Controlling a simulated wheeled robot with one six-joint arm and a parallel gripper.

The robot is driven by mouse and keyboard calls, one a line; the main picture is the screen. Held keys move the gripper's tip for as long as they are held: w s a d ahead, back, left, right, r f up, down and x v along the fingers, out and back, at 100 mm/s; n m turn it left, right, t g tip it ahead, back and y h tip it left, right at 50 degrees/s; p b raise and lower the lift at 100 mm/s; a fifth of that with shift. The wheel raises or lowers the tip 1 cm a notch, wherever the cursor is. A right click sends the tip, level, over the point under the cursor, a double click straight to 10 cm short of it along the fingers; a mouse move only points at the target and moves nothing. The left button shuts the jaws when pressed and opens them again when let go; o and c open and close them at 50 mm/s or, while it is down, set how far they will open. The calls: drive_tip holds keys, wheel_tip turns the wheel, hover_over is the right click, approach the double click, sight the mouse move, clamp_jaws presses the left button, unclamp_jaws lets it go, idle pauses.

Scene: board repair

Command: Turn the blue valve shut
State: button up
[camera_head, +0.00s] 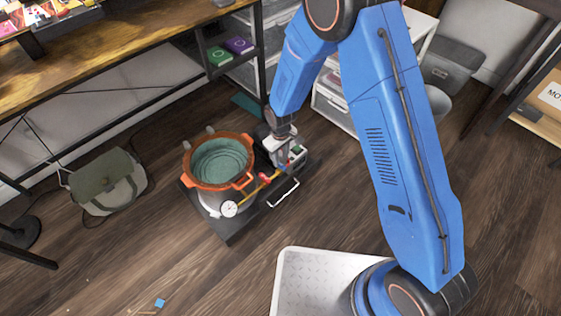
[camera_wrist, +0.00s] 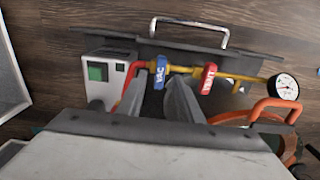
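The blue valve handle, marked VAC (camera_wrist: 160,73), sits on a brass pipe (camera_wrist: 188,70) in the wrist view. My gripper (camera_wrist: 160,85) reaches toward it from below, with its two grey fingers apart and their tips by either side of the blue handle. I cannot tell whether they touch it. The handle stands about upright in the picture. A red handle marked VENT (camera_wrist: 208,78) is just right of the right finger. In the head view, my gripper (camera_head: 288,151) is down over the pump end of the rig, hiding much of the valve area.
An orange-rimmed pot (camera_head: 222,162) with a gauge (camera_head: 229,208) stands beside the valves. A white pump box with a green switch (camera_wrist: 97,71) is left of them. A metal handle (camera_wrist: 189,22) lies beyond. A green bag (camera_head: 104,183) sits left on the wooden floor.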

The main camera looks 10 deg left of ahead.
sight(281, 164)
wheel_tip(281, 164, up, 14)
idle(0.5)
drive_tip(key=shift+r, duration=0.1)
drive_tip(key=s+d+r+m+t, duration=0.1)
drive_tip(key=s+d+r+m, duration=0.15)
drive_tip(key=d+r, duration=0.9)
drive_tip(key=s+d+r+m+t, duration=0.1)
drive_tip(key=s+d+r+m, duration=0.15)
drive_tip(key=d+r, duration=0.9)
drive_tip(key=s+d+r+m+t, duration=0.1)
drive_tip(key=s+d+r+m, duration=0.1)
drive_tip(key=s+d, duration=0.5)
drive_tip(key=s+d+r+m+t, duration=0.1)
drive_tip(key=s+d+r+m, duration=0.2)
drive_tip(key=s, duration=1.1)
drive_tip(key=d+r, duration=0.2)
drive_tip(key=d, duration=0.3)
drive_tip(key=shift+s+d+r+t, duration=0.2)
drive_tip(key=shift+d+r+t, duration=0.05)
drive_tip(key=shift+t, duration=0.15)
